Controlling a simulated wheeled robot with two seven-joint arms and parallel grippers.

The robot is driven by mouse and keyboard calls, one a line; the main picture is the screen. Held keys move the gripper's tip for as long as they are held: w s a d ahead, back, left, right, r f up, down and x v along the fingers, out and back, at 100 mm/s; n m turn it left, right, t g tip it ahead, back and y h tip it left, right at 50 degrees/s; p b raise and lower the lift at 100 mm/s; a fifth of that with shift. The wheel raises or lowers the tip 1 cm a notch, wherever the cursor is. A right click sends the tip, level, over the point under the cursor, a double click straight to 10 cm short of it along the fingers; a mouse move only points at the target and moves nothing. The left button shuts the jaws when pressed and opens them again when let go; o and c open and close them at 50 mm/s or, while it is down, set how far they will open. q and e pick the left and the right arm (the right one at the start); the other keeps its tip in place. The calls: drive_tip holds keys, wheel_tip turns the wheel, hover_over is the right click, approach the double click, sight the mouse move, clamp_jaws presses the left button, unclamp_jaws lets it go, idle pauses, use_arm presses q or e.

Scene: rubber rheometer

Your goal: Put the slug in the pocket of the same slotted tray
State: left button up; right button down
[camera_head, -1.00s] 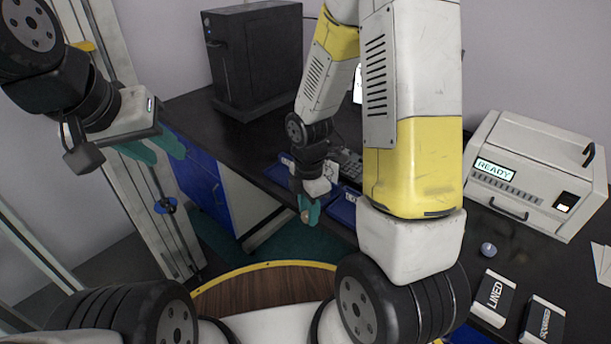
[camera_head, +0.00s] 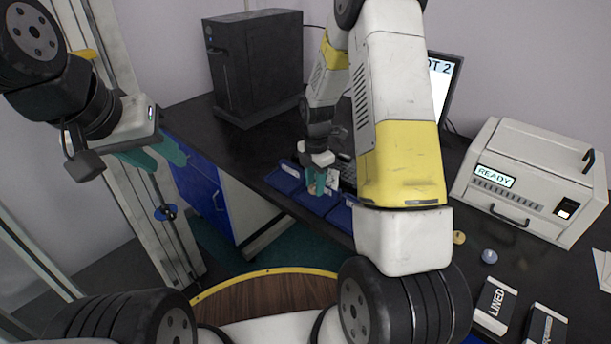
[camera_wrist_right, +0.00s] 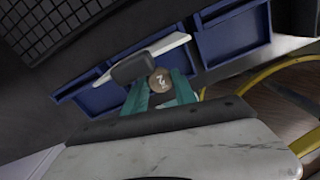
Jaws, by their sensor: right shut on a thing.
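My right gripper (camera_head: 317,188) is shut on the slug, a small round brownish piece. The slug (camera_wrist_right: 160,80) shows a pale mark on its end in the right wrist view, between the teal fingertips. The gripper is over the row of blue trays (camera_head: 285,181) at the desk's front edge; the gap beneath the slug is hard to judge. The trays also show in the right wrist view (camera_wrist_right: 233,37), with a white strip by the middle one. Which is the slotted tray, and its pocket, I cannot tell. My left gripper (camera_head: 152,158) is empty and open, left of the desk.
A black computer tower (camera_head: 254,62) stands behind the trays, and a keyboard and monitor (camera_head: 441,85) are partly behind my right arm. A white machine reading READY (camera_head: 530,180), a yellowish ball (camera_head: 459,237), a grey-blue ball (camera_head: 489,256) and a LINED box (camera_head: 494,299) are at right.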

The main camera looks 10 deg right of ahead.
drive_tip(key=shift+w+f, duration=0.1)
drive_tip(key=shift+f, duration=1.7)
drive_tip(key=shift+f, duration=0.1)
drive_tip(key=c, duration=1)
unclamp_jaws()
wheel_tip(320, 180, up, 12)
drive_tip(key=shift+r, duration=0.1)
drive_tip(key=s+r+m+t, duration=0.2)
drive_tip(key=s+r+m, duration=0.35)
drive_tip(key=r, duration=0.45)
drive_tip(key=s+r+m+t, duration=0.1)
drive_tip(key=s+r+m, duration=0.2)
drive_tip(key=s+m, duration=0.2)
drive_tip(key=s+a+r+m+t+y, duration=0.1)
drive_tip(key=s+r+m, duration=0.3)
drive_tip(key=s+m, duration=0.2)
drive_tip(key=s+a+r+m+t+y, duration=0.1)
drive_tip(key=s+r+m+t, duration=0.1)
drive_tip(key=s+r+m, duration=0.2)
drive_tip(key=shift+s+r+m, duration=0.2)
drive_tip(key=shift+s+m, duration=0.75)
drive_tip(key=shift+s, duration=0.95)
